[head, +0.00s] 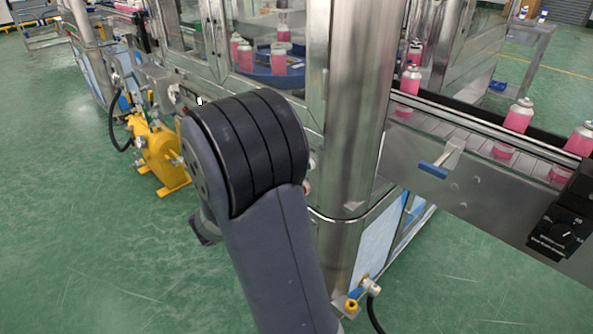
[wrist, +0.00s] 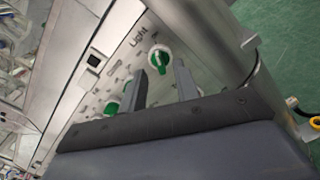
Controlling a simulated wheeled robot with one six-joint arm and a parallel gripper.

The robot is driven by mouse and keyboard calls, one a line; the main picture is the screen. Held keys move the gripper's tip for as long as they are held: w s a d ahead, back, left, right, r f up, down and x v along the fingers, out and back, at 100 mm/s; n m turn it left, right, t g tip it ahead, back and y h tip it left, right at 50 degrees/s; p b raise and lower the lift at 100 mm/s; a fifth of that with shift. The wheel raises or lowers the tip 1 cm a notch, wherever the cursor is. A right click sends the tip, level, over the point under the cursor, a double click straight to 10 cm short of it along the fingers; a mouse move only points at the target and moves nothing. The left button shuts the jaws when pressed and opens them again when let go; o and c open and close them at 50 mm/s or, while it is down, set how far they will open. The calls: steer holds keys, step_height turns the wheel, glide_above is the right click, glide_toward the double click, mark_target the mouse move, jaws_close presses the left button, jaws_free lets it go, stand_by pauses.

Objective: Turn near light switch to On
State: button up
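In the wrist view, a green rotary switch (wrist: 159,60) sits on the pale metal panel (wrist: 125,72), beside a printed label that seems to read "LIGHT". Its green handle looks close to upright in the picture. I cannot read its position marks. My gripper (wrist: 161,68) is open, its two grey fingers apart and pointing at the panel. The green switch shows between and just beyond the fingertips, with nothing held. A second green knob (wrist: 112,107) shows left of the left finger, partly hidden. In the head view, my arm hides the panel and the fingers.
A steel column (head: 350,110) stands right of my arm. A conveyor (head: 455,130) with pink cans runs along the right. A black switch box (head: 562,232) sits at the right edge. Yellow equipment (head: 158,155) stands at left. Green floor (head: 100,255) is free at lower left.

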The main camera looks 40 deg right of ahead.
steer(key=a, duration=0.7)
steer(key=shift+s+a, duration=0.3)
steer(key=shift+a, duration=0.05)
steer(key=shift+d, duration=0.1)
steer(key=d, duration=1)
steer(key=shift+w+d, duration=0.3)
steer(key=shift+w, duration=0.1)
steer(key=shift+a, duration=0.1)
